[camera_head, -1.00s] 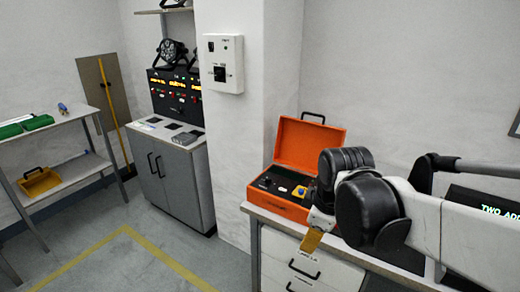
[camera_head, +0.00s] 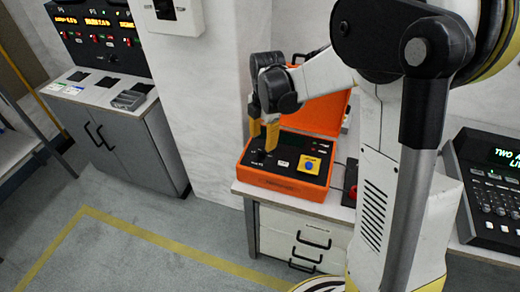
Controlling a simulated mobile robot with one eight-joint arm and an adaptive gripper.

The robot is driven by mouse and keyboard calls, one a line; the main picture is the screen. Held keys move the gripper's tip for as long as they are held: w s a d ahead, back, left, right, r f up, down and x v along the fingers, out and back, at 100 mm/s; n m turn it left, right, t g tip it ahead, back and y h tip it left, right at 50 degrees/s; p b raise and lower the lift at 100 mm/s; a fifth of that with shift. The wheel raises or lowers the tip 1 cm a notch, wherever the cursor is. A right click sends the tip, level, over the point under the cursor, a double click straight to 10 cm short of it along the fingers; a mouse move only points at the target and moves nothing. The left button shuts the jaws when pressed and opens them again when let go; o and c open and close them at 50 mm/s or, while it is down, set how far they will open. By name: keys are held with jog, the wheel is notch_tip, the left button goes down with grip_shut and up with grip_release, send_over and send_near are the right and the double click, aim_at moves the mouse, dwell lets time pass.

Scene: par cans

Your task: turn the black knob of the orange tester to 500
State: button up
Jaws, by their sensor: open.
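The orange tester (camera_head: 285,184) is an open case on the bench, with its lid up at the back and a black panel inside. The black knob (camera_head: 259,157) is a small dark shape on the left part of that panel. Its pointer and scale are too small to read. My gripper (camera_head: 262,141), with yellow fingers, is over the left part of the panel, pointing down. It is open, with the fingers just above or around the knob; I cannot tell if they touch it. My arm hides part of the lid.
A yellow block with a blue button (camera_head: 309,164) sits on the panel's right side. A black keypad device (camera_head: 488,180) lies at right on the bench. A grey cabinet (camera_head: 115,150) stands at left. A wall box (camera_head: 170,15) hangs above. The floor between is clear.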

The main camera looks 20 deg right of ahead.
aim_at(261, 150)
jog(key=f, duration=0.2)
jog(key=f+b, duration=0.1)
jog(key=f, duration=0.1)
jog(key=f+b, duration=0.1)
jog(key=f, duration=0.1)
jog(key=shift+w+a, duration=0.1)
jog(key=shift+w, duration=0.15)
grip_shut()
